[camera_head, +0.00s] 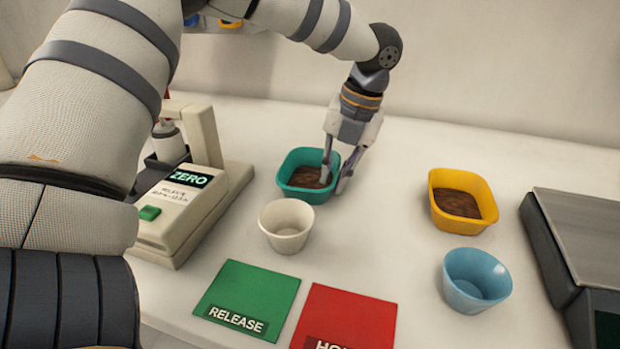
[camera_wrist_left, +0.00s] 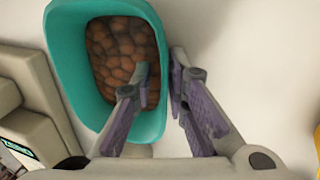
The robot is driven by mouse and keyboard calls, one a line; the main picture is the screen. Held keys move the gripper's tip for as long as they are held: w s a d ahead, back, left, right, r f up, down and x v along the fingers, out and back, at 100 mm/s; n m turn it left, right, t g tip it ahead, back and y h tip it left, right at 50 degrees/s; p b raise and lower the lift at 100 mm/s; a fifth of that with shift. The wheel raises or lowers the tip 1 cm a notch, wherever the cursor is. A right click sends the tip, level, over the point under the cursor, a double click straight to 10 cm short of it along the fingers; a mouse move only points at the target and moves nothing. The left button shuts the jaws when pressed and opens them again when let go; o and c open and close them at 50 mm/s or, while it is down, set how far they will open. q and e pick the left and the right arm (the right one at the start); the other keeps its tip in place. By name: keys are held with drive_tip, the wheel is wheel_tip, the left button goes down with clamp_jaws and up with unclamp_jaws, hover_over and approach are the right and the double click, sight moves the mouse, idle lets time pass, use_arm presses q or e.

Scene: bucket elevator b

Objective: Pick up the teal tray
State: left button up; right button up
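The teal tray (camera_head: 296,190) stands upright on the white table, in the middle of the head view, with brown lumps in it. In the left wrist view the tray (camera_wrist_left: 73,75) fills the upper left. My left gripper (camera_head: 334,184) points down at the tray's right side. In the left wrist view, my left gripper (camera_wrist_left: 160,75) has one finger inside the tray over the lumps and the other just outside the wall. The wall stands between the fingers, which are apart; a firm grip does not show. My right gripper is not in view.
A white cup (camera_head: 286,228) stands just in front of the tray. A device reading ZERO (camera_head: 185,200) is to the left. A yellow tray (camera_head: 478,185), a blue cup (camera_head: 476,281) and a grey device (camera_head: 585,235) are right. Green (camera_head: 250,293) and red (camera_head: 350,315) cards lie in front.

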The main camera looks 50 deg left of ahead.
use_arm(q)
clamp_jaws()
drive_tip(key=shift+r, duration=0.15)
